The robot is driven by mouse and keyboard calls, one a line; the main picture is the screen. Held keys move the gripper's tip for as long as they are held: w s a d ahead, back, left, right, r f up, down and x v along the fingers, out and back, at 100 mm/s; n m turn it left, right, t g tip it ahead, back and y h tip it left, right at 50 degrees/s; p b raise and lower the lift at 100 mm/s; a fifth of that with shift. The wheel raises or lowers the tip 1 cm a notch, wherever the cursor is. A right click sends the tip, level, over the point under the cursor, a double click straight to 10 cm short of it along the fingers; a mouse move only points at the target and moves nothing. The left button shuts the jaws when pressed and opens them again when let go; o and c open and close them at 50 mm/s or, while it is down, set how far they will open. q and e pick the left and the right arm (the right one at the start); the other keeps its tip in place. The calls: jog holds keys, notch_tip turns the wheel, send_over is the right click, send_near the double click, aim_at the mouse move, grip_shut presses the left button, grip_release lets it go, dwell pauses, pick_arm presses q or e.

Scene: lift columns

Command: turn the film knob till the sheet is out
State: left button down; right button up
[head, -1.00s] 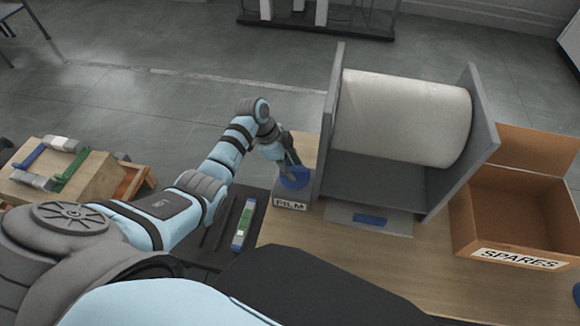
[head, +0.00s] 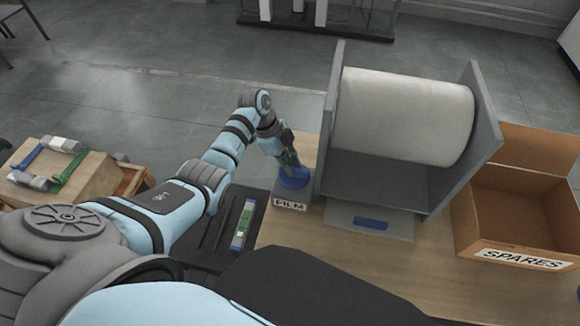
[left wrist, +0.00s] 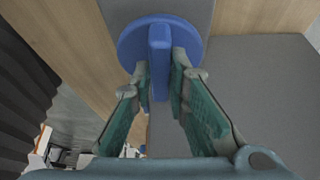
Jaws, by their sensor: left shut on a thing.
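The blue film knob (head: 293,180) sits on a grey block labelled FILM (head: 291,203) at the left of the roll stand. In the left wrist view the knob (left wrist: 190,30) is a round disc with a raised bar (left wrist: 160,62). My left gripper (head: 290,166) is over the knob, and in the left wrist view its fingers (left wrist: 160,75) are shut on the bar from both sides. The white film roll (head: 402,115) hangs between two grey side plates. A grey plate with a blue bar (head: 370,222) lies in front of it. No sheet shows out of the stand. My right gripper is not in view.
An open cardboard box labelled SPARES (head: 522,259) stands at the right of the wooden table (head: 345,265). A green and white stick (head: 243,224) lies on a dark tray left of the table. A wooden box with several coloured parts (head: 95,178) is at far left.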

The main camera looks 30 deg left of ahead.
pick_arm(q)
jog(key=m+g+b, duration=0.1)
jog(key=m+b, duration=0.2)
jog(key=b, duration=0.1)
jog(key=m+g+b, duration=0.1)
jog(key=m+b, duration=0.2)
jog(key=b, duration=0.1)
jog(key=w+m+g+y+b, duration=0.1)
jog(key=m+b, duration=0.3)
jog(key=b, duration=0.1)
jog(key=shift+w+d+f+g, duration=0.1)
jog(key=shift+d+f+g, duration=0.05)
jog(key=shift+f+g, duration=0.15)
jog(key=shift+r+m+b, duration=0.15)
jog(key=shift+m+b, duration=0.35)
jog(key=shift+b, duration=0.2)
jog(key=shift+r+m+y+b, duration=0.1)
jog(key=shift+m+y+b, duration=0.2)
jog(key=shift+b, duration=0.05)
